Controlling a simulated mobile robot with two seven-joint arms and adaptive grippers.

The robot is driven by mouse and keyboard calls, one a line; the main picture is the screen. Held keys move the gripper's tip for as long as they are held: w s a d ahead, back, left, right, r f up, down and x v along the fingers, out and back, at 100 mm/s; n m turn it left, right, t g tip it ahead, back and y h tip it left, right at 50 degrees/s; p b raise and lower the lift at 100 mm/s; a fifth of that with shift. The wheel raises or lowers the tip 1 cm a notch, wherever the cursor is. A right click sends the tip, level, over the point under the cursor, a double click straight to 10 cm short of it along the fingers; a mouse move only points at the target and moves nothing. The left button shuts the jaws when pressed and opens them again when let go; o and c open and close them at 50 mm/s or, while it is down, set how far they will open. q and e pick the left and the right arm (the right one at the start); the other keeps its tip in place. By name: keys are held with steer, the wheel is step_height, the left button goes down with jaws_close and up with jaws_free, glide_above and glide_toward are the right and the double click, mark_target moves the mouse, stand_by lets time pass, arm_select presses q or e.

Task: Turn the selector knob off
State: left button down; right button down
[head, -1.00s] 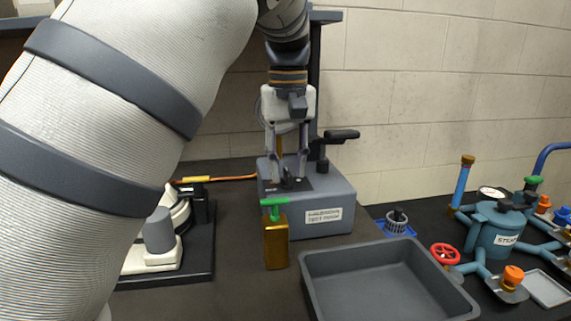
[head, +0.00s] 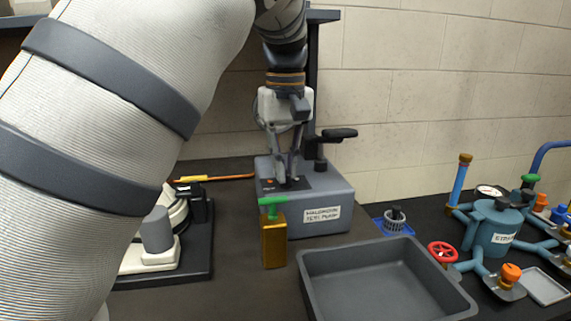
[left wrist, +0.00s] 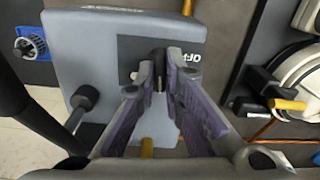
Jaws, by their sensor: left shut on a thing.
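A grey box (head: 325,207) with a white front label stands against the back wall. On its top is a dark panel with a small black selector knob, which in the left wrist view (left wrist: 157,58) sits between my fingertips. "OFF" lettering shows on the panel beside it. My left gripper (head: 284,180) reaches down from above and is shut on the knob; it also shows in the left wrist view (left wrist: 160,75), with a finger on each side of the knob. The fingers partly hide the knob, so its pointing direction is unclear. My right gripper is not in view.
A gold container (head: 274,245) with a green T-handle stands in front of the box. A black lever (head: 334,134) rises beside my gripper. A grey tray (head: 387,290) is at front right. Teal piping with a red wheel (head: 443,252) is farther right.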

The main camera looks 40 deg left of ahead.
arm_select(q)
steer(key=n, duration=0.4)
steer(key=shift+s, duration=0.1)
steer(key=n, duration=0.4)
steer(key=shift+n, duration=0.4)
steer(key=n, duration=0.3)
steer(key=shift+s+n, duration=0.1)
steer(key=shift+n, duration=2.2)
steer(key=c, duration=1.7)
jaws_free()
